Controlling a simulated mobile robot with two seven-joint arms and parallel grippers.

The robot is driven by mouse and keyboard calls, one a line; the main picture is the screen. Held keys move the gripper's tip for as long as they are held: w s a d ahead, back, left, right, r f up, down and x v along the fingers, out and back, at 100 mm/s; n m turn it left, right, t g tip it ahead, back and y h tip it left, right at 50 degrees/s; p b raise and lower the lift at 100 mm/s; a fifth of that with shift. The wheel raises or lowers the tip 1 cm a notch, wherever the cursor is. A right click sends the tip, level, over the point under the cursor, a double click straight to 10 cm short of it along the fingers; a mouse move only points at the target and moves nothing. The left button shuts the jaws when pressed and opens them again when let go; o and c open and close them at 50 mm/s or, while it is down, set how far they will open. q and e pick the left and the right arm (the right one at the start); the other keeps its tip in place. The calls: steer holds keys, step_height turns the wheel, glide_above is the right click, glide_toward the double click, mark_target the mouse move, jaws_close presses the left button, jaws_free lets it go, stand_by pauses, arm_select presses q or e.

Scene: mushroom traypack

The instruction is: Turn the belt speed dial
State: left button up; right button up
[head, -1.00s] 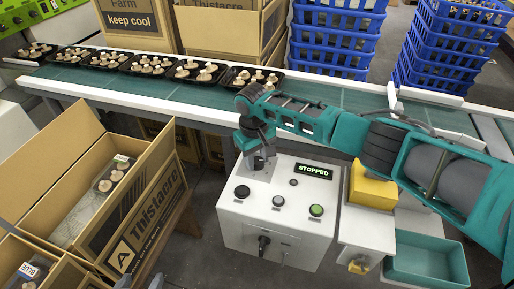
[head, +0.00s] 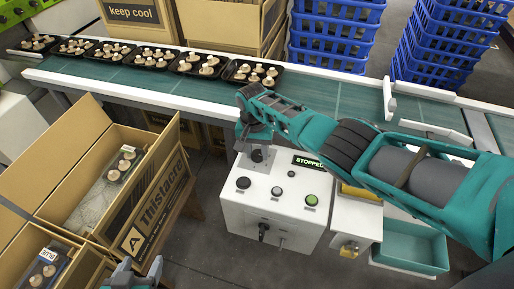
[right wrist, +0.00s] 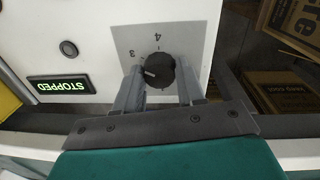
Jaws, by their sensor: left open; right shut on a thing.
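The belt speed dial (right wrist: 158,70) is a black round knob with a pale pointer mark on a grey plate with numbers; 3 and 4 are readable in the right wrist view. My right gripper (right wrist: 158,88) is shut on the dial, one finger on each side. In the head view my right gripper (head: 258,150) is at the back left of the white control box (head: 240,212) and mostly hides the dial. The display (head: 308,161) reads STOPPED; it also shows in the right wrist view (right wrist: 62,86). My left gripper (head: 138,272) is open and empty at the bottom edge.
The green belt (head: 330,92) carries several black mushroom trays (head: 196,64). Buttons and a black switch (head: 263,230) are on the control box. An open Thistacre carton (head: 150,215) stands left, a teal bin (head: 410,248) right, blue crates (head: 335,30) behind.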

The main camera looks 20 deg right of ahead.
mark_target(256, 153)
stand_by(0.3)
steer(key=o, duration=1)
steer(key=shift+o, duration=0.2)
steer(key=shift+r, duration=0.1)
step_height(256, 153, up, 6)
steer(key=p, duration=0.3)
steer(key=shift+w+a, duration=0.1)
steer(key=shift+w, duration=0.05)
step_height(256, 153, up, 7)
steer(key=shift+a, duration=0.2)
steer(key=shift+w, duration=0.1)
